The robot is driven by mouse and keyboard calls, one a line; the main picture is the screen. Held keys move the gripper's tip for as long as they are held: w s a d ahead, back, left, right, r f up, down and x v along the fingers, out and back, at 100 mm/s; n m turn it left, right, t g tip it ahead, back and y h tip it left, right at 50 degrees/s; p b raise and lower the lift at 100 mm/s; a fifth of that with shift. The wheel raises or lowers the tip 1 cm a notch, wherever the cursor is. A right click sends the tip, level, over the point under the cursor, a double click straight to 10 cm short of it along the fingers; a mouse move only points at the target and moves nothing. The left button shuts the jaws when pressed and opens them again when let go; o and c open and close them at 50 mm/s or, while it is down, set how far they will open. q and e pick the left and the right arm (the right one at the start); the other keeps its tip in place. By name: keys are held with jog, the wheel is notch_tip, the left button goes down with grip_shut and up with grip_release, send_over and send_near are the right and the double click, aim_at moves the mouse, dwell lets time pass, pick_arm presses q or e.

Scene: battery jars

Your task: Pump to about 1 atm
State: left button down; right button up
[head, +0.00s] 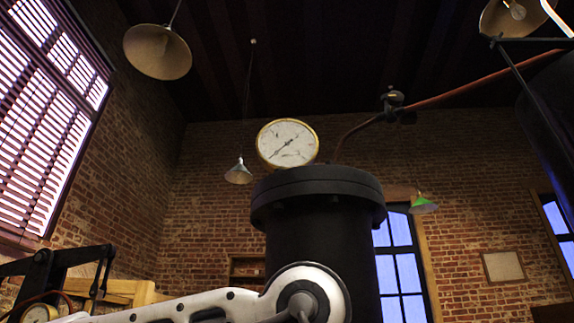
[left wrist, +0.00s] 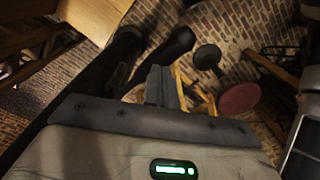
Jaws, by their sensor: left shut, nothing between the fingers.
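A round brass-rimmed dial gauge (head: 287,143) stands at the top of a black flanged cylinder (head: 318,205) in the head view. Its needle points to the lower left; the numbers are too small to read. A second small gauge (head: 40,313) and a black jointed lever frame (head: 62,268) show at the lower left. My left gripper (left wrist: 159,84) is shut and empty in the left wrist view. Dark bars (left wrist: 170,52) lie beyond it; I cannot tell whether it touches them. My right gripper is not in view.
A valve (head: 393,100) sits on a pipe running up to the right from behind the cylinder. Hanging lamps (head: 157,52) are overhead. A wooden frame (head: 115,290) stands at the lower left. A round red seat (left wrist: 239,98) shows in the left wrist view.

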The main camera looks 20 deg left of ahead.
pick_arm(q)
jog(key=shift+f, duration=0.1)
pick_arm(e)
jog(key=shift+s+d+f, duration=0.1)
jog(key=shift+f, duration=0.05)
